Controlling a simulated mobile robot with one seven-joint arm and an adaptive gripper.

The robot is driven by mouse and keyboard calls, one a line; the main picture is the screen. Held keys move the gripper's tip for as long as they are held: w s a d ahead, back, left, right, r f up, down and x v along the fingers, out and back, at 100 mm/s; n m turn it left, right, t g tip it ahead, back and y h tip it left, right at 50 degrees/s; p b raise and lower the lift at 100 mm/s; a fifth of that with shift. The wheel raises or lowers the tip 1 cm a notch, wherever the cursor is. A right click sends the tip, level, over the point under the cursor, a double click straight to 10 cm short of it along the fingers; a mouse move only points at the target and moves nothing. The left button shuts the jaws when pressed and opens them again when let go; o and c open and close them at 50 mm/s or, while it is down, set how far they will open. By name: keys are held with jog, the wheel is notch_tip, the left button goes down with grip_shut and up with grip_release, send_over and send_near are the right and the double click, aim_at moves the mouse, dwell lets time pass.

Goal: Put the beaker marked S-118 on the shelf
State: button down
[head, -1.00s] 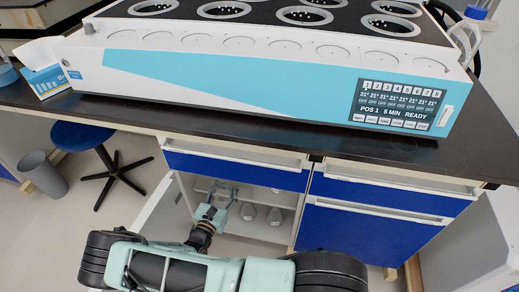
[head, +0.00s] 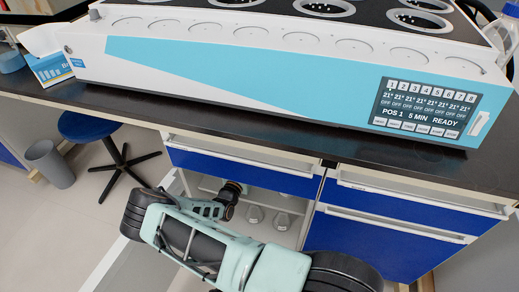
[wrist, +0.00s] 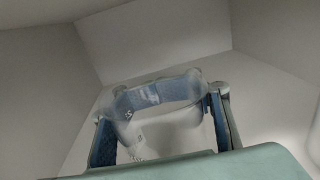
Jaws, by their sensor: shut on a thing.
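A clear glass beaker (wrist: 165,128) with a bluish band near its rim is between the fingers of my gripper (wrist: 160,105), which is shut on it. Small printed marks show low on the glass, but I cannot read S-118. The white shelf (head: 290,207) inside the cabinet is partly visible. The wrist view shows pale cabinet walls around the beaker; I cannot tell whether it touches a surface.
A blue drawer (head: 240,172) is above the opening, and the dark bench top (head: 290,135) carries a large white and blue machine (head: 250,75). A blue stool (head: 88,126) is at left.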

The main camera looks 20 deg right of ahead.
jog(key=shift+x, duration=1.1)
jog(key=w+d+b, duration=0.1)
jog(key=w+d+f+b, duration=0.1)
jog(key=shift+w+f, duration=0.1)
jog(key=shift+w, duration=0.15)
jog(key=shift+f, duration=0.2)
jog(key=c, duration=1)
grip_release()
jog(key=shift+o, duration=0.2)
jog(key=shift+r, duration=0.1)
